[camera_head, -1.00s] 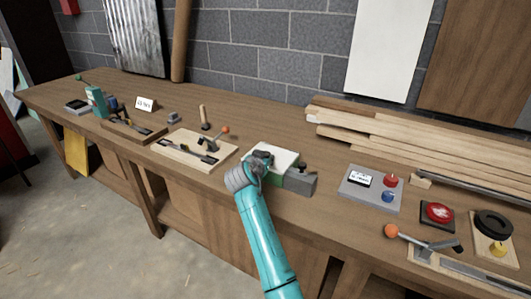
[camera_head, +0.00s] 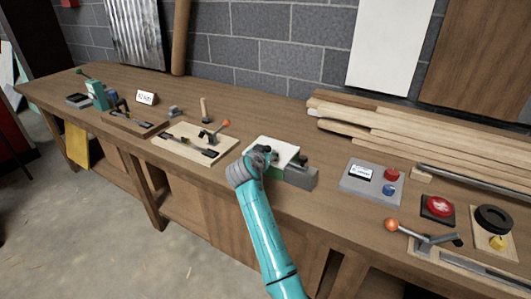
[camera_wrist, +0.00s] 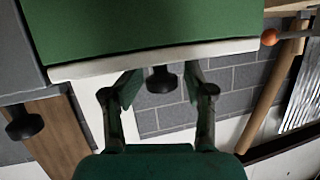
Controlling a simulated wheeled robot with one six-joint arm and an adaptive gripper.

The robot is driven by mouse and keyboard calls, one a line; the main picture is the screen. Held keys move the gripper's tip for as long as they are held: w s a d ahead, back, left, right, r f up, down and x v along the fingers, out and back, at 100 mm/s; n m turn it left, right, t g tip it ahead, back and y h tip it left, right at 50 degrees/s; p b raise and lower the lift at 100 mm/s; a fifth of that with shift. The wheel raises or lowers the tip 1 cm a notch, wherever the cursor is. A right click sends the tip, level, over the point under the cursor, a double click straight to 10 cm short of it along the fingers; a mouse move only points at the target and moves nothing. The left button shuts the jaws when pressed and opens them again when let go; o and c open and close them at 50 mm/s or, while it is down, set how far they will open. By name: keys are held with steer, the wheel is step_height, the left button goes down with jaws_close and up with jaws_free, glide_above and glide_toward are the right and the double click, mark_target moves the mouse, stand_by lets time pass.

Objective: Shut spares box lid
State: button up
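The spares box appears to be the green box with a white lid on the bench, in the middle of the head view. Its white lid (camera_head: 283,150) lies roughly level, with a green side (camera_head: 280,172) below. My gripper (camera_head: 264,152) is at its near left edge and hides part of it. In the wrist view, which looks upside down, the green side (camera_wrist: 150,22) and white lid edge (camera_wrist: 150,60) fill the top. A dark knob (camera_wrist: 162,80) shows between my two spread fingers (camera_wrist: 163,88), apart from both. Whether the lid is fully seated cannot be told.
A grey block (camera_head: 301,177) with a dark knob stands right beside the box. A board with an orange-tipped lever (camera_head: 190,152) lies left. A grey control panel (camera_head: 352,185) is right, and long timber planks (camera_head: 420,140) lie behind it.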

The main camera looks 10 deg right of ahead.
steer(key=shift+s+a+f, duration=0.1)
steer(key=shift+s+f, duration=0.05)
steer(key=shift+f, duration=0.5)
steer(key=r+v, duration=0.1)
steer(key=v, duration=1.1)
steer(key=shift+r, duration=0.1)
